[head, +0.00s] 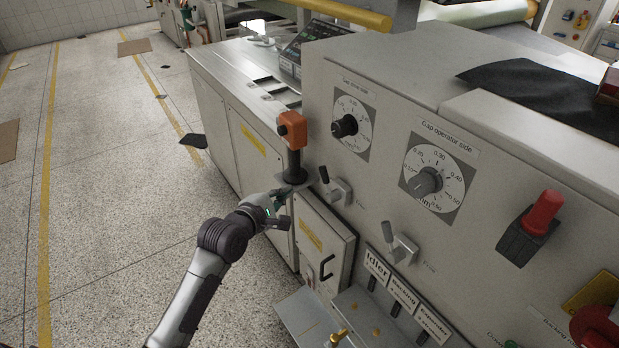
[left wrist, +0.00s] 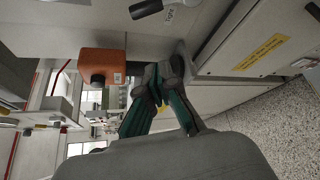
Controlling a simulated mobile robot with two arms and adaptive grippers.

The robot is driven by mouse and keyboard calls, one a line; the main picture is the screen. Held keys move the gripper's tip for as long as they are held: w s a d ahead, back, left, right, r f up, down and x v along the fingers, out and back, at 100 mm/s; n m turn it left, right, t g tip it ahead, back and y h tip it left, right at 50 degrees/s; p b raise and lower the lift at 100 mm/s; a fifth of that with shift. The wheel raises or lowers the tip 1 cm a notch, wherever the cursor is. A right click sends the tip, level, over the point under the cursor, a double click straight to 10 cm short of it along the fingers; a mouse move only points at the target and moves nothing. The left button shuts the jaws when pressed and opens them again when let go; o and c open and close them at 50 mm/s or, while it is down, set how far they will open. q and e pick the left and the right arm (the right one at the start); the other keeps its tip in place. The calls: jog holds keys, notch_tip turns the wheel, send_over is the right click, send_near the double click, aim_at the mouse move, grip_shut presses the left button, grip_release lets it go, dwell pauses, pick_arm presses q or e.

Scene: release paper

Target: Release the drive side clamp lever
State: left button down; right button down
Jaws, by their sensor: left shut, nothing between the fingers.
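The drive side clamp lever (head: 325,177), a dark handle on a grey base, sticks up from the machine's front panel below the drive side gap dial (head: 345,126). My left gripper (head: 282,196) is shut and empty, to the left of the lever and apart from it. In the left wrist view, the shut fingers of my left gripper (left wrist: 160,82) point toward the machine, and a dark lever handle (left wrist: 146,8) shows at the top edge beside a small label. A similar operator side lever (head: 388,233) sits lower right. My right gripper is not in view.
An orange box (head: 292,130) on a dark post stands just above my left gripper; it also shows in the left wrist view (left wrist: 102,65). A cabinet door with a black handle (head: 326,267) lies below. The speckled floor (head: 110,200) at left is open.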

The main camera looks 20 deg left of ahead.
pick_arm(q)
jog(key=x, duration=1.1)
jog(key=s+d+r, duration=0.1)
jog(key=s+d+r+p, duration=0.1)
jog(key=d, duration=0.1)
jog(key=shift+s, duration=0.2)
